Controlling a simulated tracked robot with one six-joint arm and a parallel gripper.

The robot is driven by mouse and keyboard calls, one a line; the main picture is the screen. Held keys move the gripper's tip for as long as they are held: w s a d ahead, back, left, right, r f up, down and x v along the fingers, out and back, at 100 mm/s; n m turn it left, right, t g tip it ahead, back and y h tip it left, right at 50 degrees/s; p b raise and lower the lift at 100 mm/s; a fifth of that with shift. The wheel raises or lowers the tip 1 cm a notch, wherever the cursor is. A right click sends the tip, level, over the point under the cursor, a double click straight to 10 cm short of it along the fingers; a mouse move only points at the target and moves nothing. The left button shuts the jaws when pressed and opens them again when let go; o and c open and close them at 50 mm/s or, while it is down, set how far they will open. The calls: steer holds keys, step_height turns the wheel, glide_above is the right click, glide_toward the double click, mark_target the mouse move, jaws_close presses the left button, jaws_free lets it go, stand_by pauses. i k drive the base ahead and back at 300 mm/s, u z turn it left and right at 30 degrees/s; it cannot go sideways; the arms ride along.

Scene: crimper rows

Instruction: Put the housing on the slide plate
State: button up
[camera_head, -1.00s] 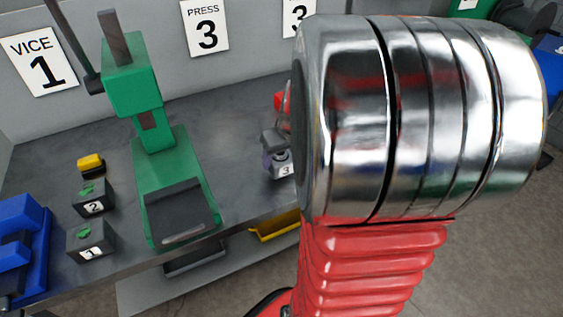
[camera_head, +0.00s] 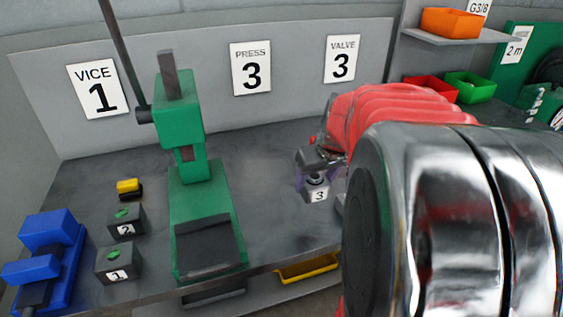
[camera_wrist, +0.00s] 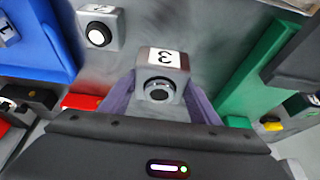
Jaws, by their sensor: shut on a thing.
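The housing is a grey block marked 3 (camera_head: 317,194) with a round dark bore, seen also in the wrist view (camera_wrist: 159,88). My gripper (camera_head: 316,181) is shut on it; the purple fingers (camera_wrist: 159,98) grip its two sides. The housing is right of the green press (camera_head: 188,170), apart from it. The slide plate seems to be the dark plate (camera_head: 207,246) on the press base, with nothing on it. I cannot tell whether the housing clears the bench. My red and chrome arm hides the bench's right part.
Dark blocks marked 2 (camera_head: 126,222) and 1 (camera_head: 117,262), a yellow and black piece (camera_head: 129,188) and a blue vice (camera_head: 45,250) stand left of the press. A grey block with a round port (camera_wrist: 101,29) is near the housing. Bench between housing and press is clear.

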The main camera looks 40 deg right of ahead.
mark_target(206, 244)
steer(key=k, duration=1)
